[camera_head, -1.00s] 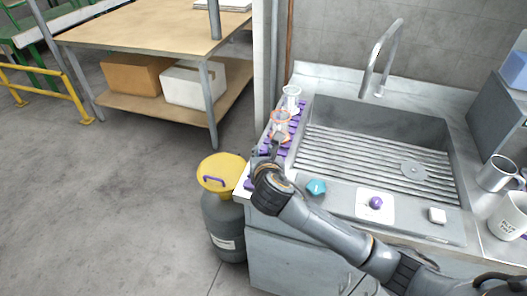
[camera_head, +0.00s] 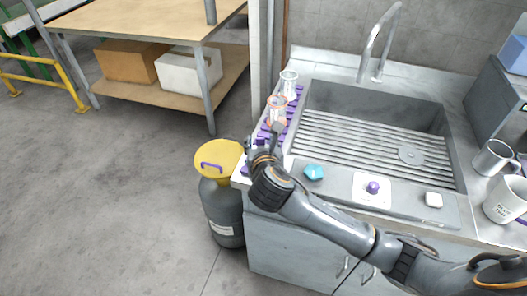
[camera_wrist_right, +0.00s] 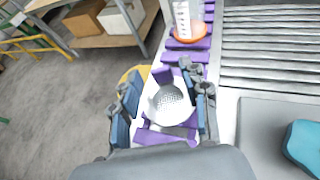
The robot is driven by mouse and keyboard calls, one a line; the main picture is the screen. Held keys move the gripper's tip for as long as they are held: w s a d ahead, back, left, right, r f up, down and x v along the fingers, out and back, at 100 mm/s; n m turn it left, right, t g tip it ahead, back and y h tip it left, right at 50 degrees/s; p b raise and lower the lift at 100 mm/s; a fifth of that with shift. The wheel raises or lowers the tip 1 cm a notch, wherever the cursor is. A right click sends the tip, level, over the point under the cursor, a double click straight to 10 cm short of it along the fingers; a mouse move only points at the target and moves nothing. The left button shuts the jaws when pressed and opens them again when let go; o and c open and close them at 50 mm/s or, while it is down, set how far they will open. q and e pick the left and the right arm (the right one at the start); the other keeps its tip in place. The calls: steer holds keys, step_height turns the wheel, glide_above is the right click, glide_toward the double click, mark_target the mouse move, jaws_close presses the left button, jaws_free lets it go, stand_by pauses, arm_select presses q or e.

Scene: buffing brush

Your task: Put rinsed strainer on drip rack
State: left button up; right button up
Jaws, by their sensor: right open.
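A white bowl-shaped strainer with a perforated bottom (camera_wrist_right: 168,103) rests on the near part of the purple-slatted drip rack (camera_wrist_right: 172,138). In the head view the rack (camera_head: 291,112) runs along the sink's left edge; the strainer is hidden there behind my arm. My right gripper (camera_head: 262,142) is above the rack's near end. In the right wrist view my right gripper (camera_wrist_right: 164,108) is open, with fingers on both sides of the strainer; whether they touch it cannot be told. My left gripper is not in view.
The ribbed sink (camera_head: 340,148) lies to the right. A teal object (camera_head: 314,172) sits on the front ledge. A yellow-topped grey bin (camera_head: 220,160) stands left of the counter.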

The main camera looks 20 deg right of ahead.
steer(key=v, duration=0.8)
steer(key=shift+s, duration=0.25)
